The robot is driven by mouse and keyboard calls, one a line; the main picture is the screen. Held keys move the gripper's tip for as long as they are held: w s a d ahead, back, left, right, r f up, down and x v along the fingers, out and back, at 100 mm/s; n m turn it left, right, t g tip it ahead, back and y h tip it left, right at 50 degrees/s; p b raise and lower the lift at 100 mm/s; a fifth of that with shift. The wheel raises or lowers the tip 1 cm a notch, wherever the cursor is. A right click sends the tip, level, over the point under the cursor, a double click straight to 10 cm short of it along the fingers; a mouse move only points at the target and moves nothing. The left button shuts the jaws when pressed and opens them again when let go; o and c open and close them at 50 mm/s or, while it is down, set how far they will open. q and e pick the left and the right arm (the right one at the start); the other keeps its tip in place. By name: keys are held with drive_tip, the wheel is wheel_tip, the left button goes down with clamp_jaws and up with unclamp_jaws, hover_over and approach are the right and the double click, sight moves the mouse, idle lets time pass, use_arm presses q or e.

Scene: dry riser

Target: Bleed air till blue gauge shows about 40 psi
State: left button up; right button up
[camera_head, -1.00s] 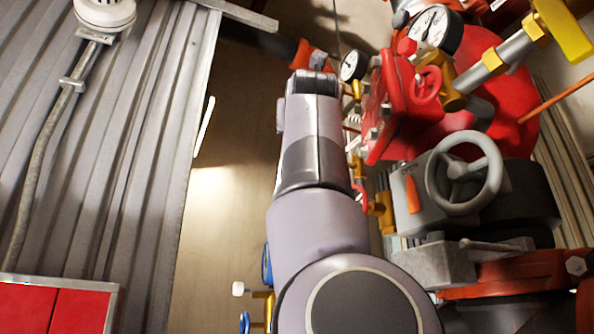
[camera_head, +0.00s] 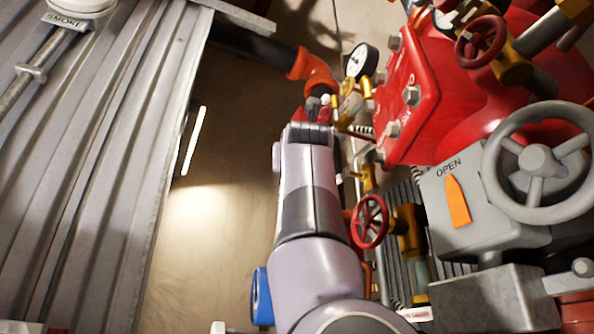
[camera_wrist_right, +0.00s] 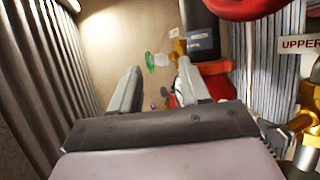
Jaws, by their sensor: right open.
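A blue round part (camera_head: 262,296), perhaps the blue gauge, shows edge-on at the lower left of my arm in the head view; no dial face is readable. My right gripper (camera_wrist_right: 157,82) is open in the right wrist view, its fingers apart with nothing held. Beyond the fingers are a small green piece (camera_wrist_right: 153,60) and a brass fitting (camera_wrist_right: 179,47), both small and blurred. In the head view my forearm hides most of the gripper, near small valve fittings (camera_head: 348,105). My left gripper is not in view.
A black-rimmed gauge (camera_head: 361,61) stands beside a red bolted cover (camera_head: 408,95). A red handwheel (camera_head: 370,221) is close to the right of my arm. A grey gearbox (camera_head: 470,205) with a large handwheel (camera_head: 540,160) is at right. A corrugated wall (camera_head: 90,170) is at left; the floor between is clear.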

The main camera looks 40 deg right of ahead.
drive_tip(key=p+x, duration=0.2)
drive_tip(key=x, duration=0.2)
drive_tip(key=shift+w+d, duration=0.15)
drive_tip(key=shift+w, duration=0.05)
drive_tip(key=shift+c, duration=0.3)
clamp_jaws()
